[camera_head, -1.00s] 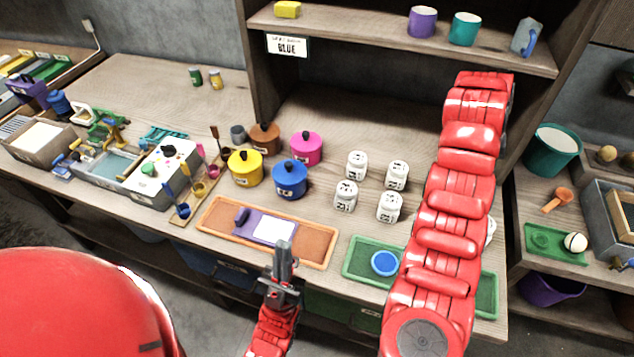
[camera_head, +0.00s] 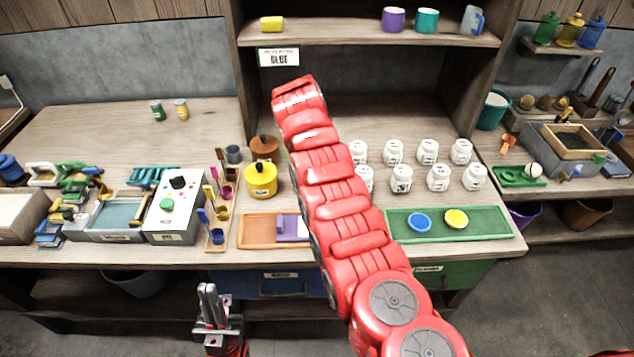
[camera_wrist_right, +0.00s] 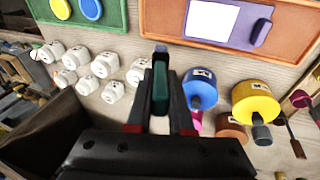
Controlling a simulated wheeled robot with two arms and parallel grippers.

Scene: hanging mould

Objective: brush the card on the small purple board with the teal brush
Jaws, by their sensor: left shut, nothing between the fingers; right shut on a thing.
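The small purple board (camera_head: 289,228) lies on an orange-brown tray (camera_head: 257,230), partly hidden by my right arm in the head view. In the right wrist view the purple board (camera_wrist_right: 262,33) shows at the top with the white card (camera_wrist_right: 210,20) on it. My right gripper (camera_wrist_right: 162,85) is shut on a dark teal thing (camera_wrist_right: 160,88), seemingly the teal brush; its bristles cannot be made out. It is apart from the card; its height is unclear. The right gripper is hidden in the head view. My left gripper (camera_head: 211,302) is shut and empty in front of the bench.
Yellow (camera_head: 261,179) and blue (camera_wrist_right: 200,90) pots stand near the right gripper, with several white jars (camera_head: 401,178) beside them. A green tray (camera_head: 480,225) holds a blue and a yellow disc. A shelf (camera_head: 360,38) overhangs the bench.

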